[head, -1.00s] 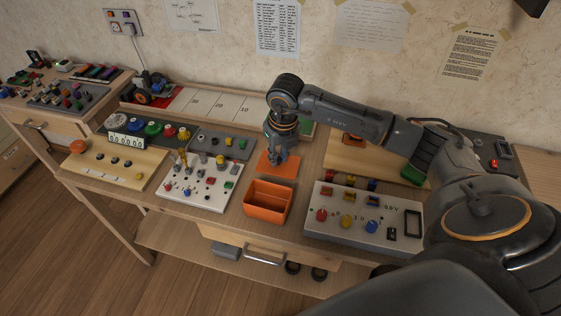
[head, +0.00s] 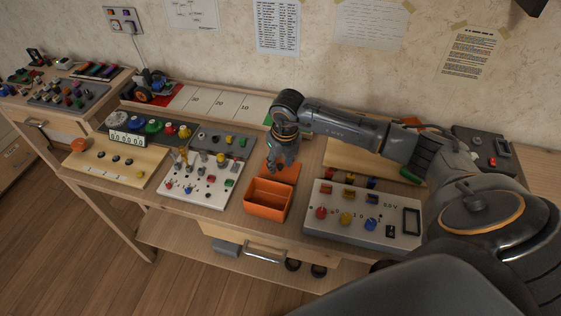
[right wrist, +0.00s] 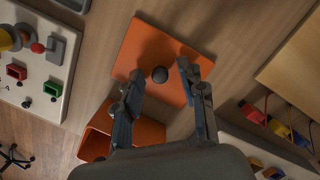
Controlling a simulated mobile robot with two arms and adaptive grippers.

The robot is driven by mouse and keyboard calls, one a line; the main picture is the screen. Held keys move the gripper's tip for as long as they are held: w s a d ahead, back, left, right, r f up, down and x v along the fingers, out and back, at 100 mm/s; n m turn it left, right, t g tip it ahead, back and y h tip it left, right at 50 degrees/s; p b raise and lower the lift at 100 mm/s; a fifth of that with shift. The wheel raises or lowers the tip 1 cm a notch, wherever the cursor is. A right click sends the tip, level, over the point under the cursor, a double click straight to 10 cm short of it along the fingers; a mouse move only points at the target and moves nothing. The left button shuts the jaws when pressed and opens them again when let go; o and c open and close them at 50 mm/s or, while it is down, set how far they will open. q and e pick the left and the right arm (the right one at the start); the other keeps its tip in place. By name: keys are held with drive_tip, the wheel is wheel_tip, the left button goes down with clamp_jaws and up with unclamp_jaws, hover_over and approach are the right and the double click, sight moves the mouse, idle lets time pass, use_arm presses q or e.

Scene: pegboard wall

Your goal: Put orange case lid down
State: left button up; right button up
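The orange case (head: 268,212) is an open box near the front edge of the bench. The flat orange lid (head: 290,177) lies just behind it, partly hidden by my right gripper (head: 282,168). In the right wrist view the lid (right wrist: 150,42) shows flat, with a dark round knob (right wrist: 160,74) in its middle. My right gripper (right wrist: 160,72) is open, its fingers on either side of the knob with gaps. The case (right wrist: 148,135) shows partly behind the fingers there. My left gripper is not in view.
A white panel with switches (head: 205,192) stands left of the case, and a panel with coloured knobs (head: 362,218) stands right. A wooden board (head: 350,160) lies behind the right panel, partly under my arm. Bare bench shows around the lid.

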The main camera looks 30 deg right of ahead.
sight(284, 175)
drive_tip(key=shift+r, duration=0.6)
wheel_tip(284, 175, up, 11)
drive_tip(key=s+b, duration=0.1)
drive_tip(key=shift+s, duration=0.4)
drive_tip(key=shift+s+a, duration=0.1)
